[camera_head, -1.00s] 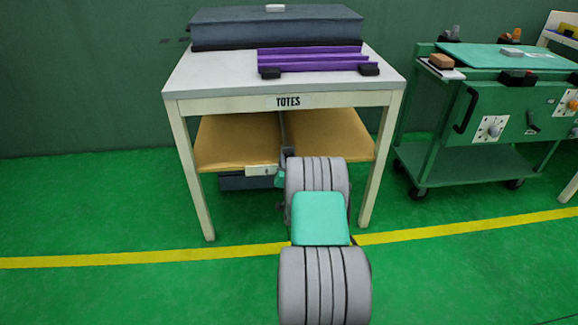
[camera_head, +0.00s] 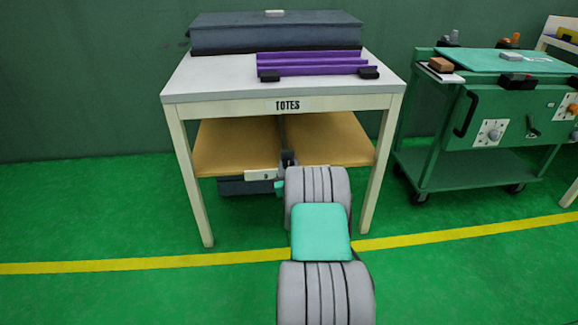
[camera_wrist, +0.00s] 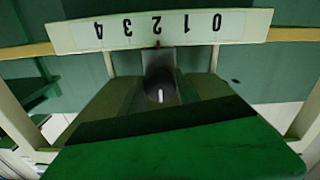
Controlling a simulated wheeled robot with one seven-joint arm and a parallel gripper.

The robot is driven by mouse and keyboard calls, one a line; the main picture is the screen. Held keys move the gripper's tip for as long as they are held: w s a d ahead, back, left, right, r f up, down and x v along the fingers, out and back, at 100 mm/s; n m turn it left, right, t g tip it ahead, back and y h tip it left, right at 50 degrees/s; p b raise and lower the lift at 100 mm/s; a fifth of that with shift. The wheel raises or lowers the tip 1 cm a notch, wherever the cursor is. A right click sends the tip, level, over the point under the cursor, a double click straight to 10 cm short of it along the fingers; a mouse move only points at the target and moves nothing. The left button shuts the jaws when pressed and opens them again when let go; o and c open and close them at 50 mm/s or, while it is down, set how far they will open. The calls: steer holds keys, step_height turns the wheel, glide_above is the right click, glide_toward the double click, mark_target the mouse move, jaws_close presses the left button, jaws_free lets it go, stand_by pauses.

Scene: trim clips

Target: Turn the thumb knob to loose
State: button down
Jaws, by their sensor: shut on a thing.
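A white strip (camera_wrist: 160,30) with the numbers 0 to 4 stands upside down across the top of the wrist view. In the head view my gripper (camera_head: 288,160) is at the front edge of the tan shelf (camera_head: 225,148), beside the small white strip (camera_head: 262,174). The knob is not distinguishable there.
The white TOTES table (camera_head: 185,90) stands over the shelf, its legs on both sides of my arm. It bears a dark case (camera_head: 275,35) and a purple rail (camera_head: 310,62). A green cart (camera_head: 465,180) stands to the right. The green floor in front is open.

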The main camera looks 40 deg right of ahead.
stand_by(0.3)
steer(key=c, duration=0.9)
jaws_free()
steer(key=p+v, duration=0.2)
steer(key=v, duration=0.5)
steer(key=shift+s+a, duration=0.25)
steer(key=shift+s, duration=0.1)
